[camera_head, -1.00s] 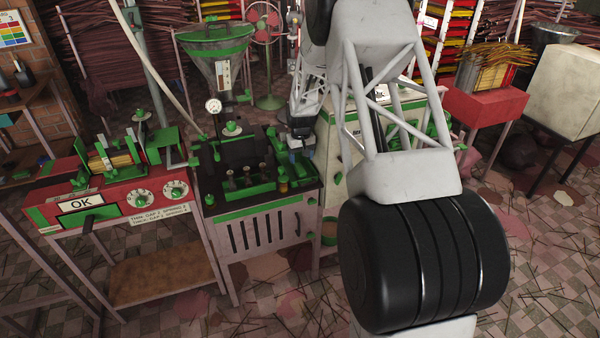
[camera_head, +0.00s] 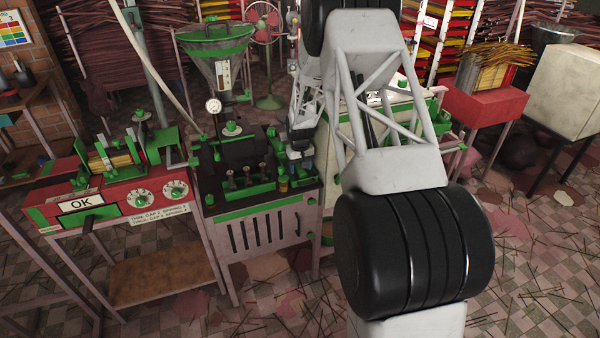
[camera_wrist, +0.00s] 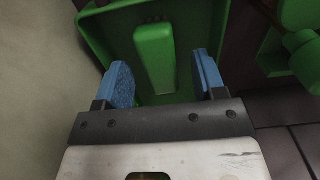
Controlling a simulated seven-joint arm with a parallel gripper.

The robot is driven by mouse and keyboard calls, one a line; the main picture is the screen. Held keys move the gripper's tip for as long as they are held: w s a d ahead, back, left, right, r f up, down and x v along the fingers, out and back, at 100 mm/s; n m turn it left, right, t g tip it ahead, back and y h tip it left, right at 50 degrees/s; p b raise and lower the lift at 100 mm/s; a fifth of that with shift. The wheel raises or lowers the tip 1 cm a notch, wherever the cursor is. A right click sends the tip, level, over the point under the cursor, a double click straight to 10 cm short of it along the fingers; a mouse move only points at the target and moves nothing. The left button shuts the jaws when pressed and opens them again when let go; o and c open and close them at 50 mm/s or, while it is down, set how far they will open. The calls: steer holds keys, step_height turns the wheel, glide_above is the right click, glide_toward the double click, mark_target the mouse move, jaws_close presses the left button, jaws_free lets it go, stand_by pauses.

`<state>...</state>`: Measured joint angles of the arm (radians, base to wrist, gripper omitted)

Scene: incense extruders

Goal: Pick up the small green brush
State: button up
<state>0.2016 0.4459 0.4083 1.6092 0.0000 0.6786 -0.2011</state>
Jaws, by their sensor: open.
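In the wrist view a small green brush (camera_wrist: 155,58) shows as a narrow green bar lying lengthwise inside a green tray (camera_wrist: 95,32). My gripper (camera_wrist: 163,80) is open, with one blue finger on each side of the brush's near part. A gap shows between the brush and each finger, so no grip on it is visible. In the head view my gripper (camera_head: 300,163) is small, over the right side of the black-topped machine (camera_head: 215,195). The brush cannot be made out there.
Green fittings (camera_wrist: 300,45) stand right of the tray in the wrist view, close to my gripper. In the head view, a hopper (camera_head: 215,55) and a row of green-and-brown parts (camera_head: 245,182) are left of my gripper. A pale cabinet (camera_head: 330,150) stands to the right.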

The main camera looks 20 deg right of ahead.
steer(key=shift+f, duration=0.95)
steer(key=c, duration=1.1)
steer(key=shift+r, duration=0.1)
steer(key=shift+r, duration=0.8)
step_height(320, 180, up, 2)
steer(key=shift+r, duration=0.1)
steer(key=s+a, duration=0.1)
steer(key=s, duration=0.4)
steer(key=s+a, duration=0.1)
steer(key=s, duration=0.4)
steer(key=s+a+r, duration=0.1)
steer(key=s, duration=0.4)
steer(key=shift+s+a, duration=0.1)
steer(key=shift+s, duration=0.25)
